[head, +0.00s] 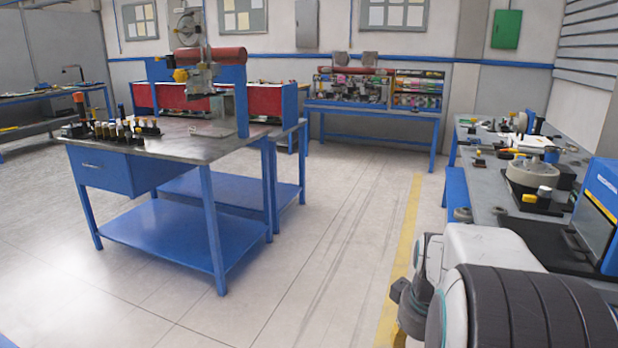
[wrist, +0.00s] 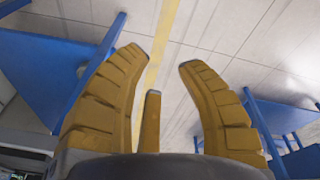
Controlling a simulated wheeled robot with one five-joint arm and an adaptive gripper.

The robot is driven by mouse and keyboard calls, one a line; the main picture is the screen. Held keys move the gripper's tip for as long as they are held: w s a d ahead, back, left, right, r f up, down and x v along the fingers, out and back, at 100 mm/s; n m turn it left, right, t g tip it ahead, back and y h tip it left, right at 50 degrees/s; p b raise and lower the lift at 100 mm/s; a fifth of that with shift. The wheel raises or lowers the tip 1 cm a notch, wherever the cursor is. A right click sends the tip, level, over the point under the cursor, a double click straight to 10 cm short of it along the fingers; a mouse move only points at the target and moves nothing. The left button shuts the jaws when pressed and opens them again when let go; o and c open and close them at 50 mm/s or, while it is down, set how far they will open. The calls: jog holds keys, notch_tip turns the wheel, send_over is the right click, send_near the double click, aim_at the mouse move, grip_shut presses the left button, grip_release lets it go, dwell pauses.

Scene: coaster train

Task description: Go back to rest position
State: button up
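My gripper (wrist: 160,62) shows in the wrist view with its yellow fingers spread wide apart. It is open and nothing is between the fingers. The floor with a yellow line lies beyond it. In the head view my arm is folded at the lower right, beside the right workbench (head: 485,190). The gripper's fingers cannot be made out there.
A blue workbench (head: 180,150) with tools and a machine stands at left centre. Another blue bench (head: 375,109) with stocked shelves stands at the back wall. The right bench carries a round grey part (head: 532,173) and small items. The floor between the benches is clear.

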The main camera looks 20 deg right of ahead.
jog(key=s+a+r+n+t+p, duration=0.1)
jog(key=s+a+r+p, duration=0.2)
jog(key=a+r+p, duration=0.3)
jog(key=s+a+r+n+y+p, duration=0.1)
jog(key=s+a+r+n+p, duration=0.1)
jog(key=a+r+p, duration=0.4)
jog(key=s+a+r, duration=0.1)
jog(key=a+r, duration=0.3)
jog(key=a, duration=0.4)
jog(key=shift+s+a+r+t+p, duration=0.15)
jog(key=shift+a+r+t+p, duration=0.05)
jog(key=shift+r+t+p, duration=0.2)
